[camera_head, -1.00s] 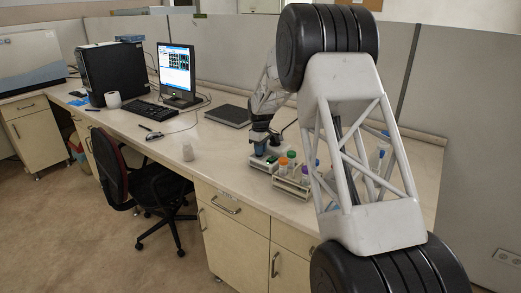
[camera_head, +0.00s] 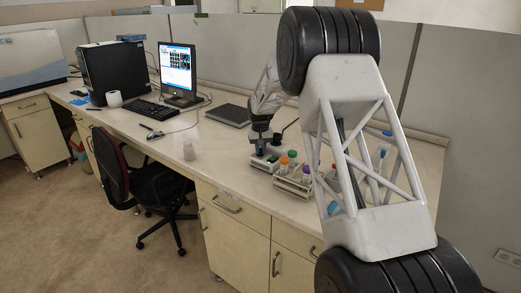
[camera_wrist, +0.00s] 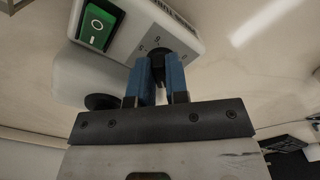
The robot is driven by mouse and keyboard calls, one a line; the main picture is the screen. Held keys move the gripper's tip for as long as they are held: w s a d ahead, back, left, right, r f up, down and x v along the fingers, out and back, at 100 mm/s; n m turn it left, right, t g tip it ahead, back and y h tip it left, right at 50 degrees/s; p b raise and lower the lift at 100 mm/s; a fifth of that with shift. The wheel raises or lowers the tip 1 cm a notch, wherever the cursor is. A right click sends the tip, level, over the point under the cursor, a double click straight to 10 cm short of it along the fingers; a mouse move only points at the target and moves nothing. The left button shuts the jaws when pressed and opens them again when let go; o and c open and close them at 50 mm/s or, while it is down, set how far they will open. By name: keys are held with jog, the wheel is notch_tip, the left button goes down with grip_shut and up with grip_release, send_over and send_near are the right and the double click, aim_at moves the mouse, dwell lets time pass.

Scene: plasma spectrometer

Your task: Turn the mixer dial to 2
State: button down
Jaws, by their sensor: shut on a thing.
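The mixer (camera_head: 258,164) is a small white device on the bench, with a green lit switch (camera_wrist: 96,25) on its front panel in the wrist view. In the head view my gripper (camera_head: 259,150) reaches down onto the mixer.
A rack (camera_head: 294,184) with several colour-capped tubes stands just right of the mixer. My arm hides part of the bench's right side.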

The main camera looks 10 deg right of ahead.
dwell(0.3)
jog(key=c, duration=1.4)
grip_release()
jog(key=shift+r, duration=0.1)
jog(key=shift+r, duration=3.8)
